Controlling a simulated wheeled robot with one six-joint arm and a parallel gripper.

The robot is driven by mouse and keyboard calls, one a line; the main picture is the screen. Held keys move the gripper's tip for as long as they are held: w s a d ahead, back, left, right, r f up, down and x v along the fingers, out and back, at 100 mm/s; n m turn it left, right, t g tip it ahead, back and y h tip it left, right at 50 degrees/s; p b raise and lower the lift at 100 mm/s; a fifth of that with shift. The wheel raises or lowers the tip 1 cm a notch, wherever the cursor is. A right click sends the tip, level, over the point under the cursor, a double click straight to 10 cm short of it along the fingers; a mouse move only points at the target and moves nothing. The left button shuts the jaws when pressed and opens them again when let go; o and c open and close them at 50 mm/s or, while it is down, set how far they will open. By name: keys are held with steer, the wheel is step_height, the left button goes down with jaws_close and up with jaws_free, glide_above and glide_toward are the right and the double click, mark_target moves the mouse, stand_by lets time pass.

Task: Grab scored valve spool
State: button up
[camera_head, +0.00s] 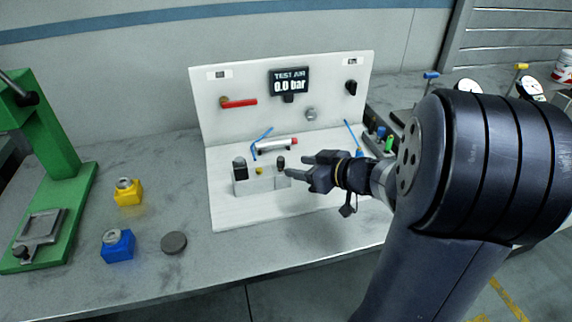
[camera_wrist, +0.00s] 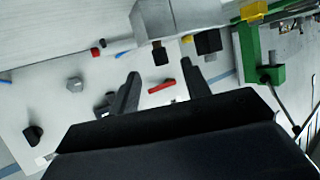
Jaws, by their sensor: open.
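A pale valve block (camera_head: 262,184) stands on the white test panel's base. A short dark peg (camera_head: 281,162) sticks up from its right end; I cannot tell for sure whether this is the scored valve spool. My gripper (camera_head: 298,166) is open and empty, just right of the block, with its fingers pointing left toward the peg. The wrist view appears upside down: the block (camera_wrist: 186,14) is at the top, and the dark peg (camera_wrist: 160,54) shows just beyond and between my fingertips (camera_wrist: 160,69), apparently apart from them. No scoring can be made out.
A black box (camera_head: 240,167) and yellow knob (camera_head: 259,171) sit on the block. A silver cylinder with a red end (camera_head: 276,145) lies behind. A green press (camera_head: 50,140), yellow cube (camera_head: 128,194), blue cube (camera_head: 118,248) and grey disc (camera_head: 174,243) are at left. The front bench is clear.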

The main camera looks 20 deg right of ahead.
mark_target(284, 162)
steer(key=b+x, duration=0.1)
steer(key=x, duration=0.6)
steer(key=shift+w+a+b, duration=0.2)
steer(key=shift+w+b, duration=0.1)
steer(key=shift+w, duration=0.05)
jaws_close()
